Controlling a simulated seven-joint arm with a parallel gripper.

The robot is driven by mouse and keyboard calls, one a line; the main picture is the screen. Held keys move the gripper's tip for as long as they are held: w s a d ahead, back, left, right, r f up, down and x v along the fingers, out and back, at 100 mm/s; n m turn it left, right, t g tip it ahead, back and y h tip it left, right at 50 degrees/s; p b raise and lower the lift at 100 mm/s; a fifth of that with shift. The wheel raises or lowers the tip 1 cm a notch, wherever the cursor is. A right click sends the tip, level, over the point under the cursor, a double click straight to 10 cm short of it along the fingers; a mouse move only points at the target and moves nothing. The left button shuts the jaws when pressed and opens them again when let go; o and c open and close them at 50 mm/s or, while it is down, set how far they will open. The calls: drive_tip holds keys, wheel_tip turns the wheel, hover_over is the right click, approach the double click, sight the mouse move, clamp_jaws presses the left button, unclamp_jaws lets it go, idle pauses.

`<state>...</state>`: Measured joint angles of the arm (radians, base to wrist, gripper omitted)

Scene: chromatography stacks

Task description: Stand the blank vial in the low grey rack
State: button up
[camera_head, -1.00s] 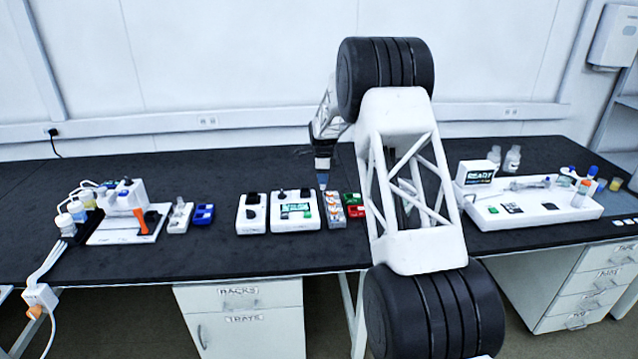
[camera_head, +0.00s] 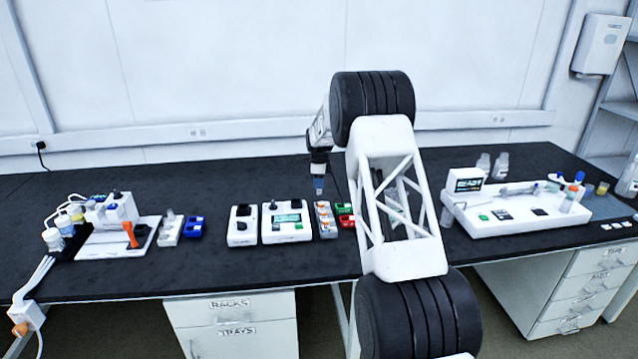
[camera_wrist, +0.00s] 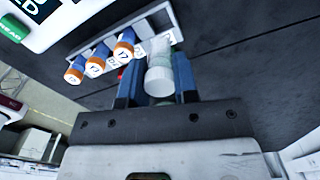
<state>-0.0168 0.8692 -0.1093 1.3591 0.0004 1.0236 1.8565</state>
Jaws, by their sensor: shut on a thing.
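My gripper (camera_head: 319,190) is above the back end of a low grey rack (camera_head: 325,233), with its fingers pointing down. In the wrist view my gripper (camera_wrist: 159,84) is shut on a clear vial with a whitish end (camera_wrist: 158,76), held between the two blue fingers. No marking can be read on it. The same rack shows in the wrist view (camera_wrist: 166,18), with several orange-and-white numbered vials (camera_wrist: 98,60) in a row beside the held vial. The held vial hides part of the rack; I cannot tell whether they touch.
A blue tray (camera_head: 192,228) and another pale rack (camera_head: 170,231) are further left. The bench front is clear.

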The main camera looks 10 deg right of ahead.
sight(319, 194)
drive_tip(key=shift+f, duration=0.2)
drive_tip(key=shift+f, duration=1.95)
drive_tip(key=shift+f, duration=1.45)
idle(0.5)
drive_tip(key=o, duration=1)
drive_tip(key=shift+r, duration=3.95)
drive_tip(key=shift+r, duration=0.1)
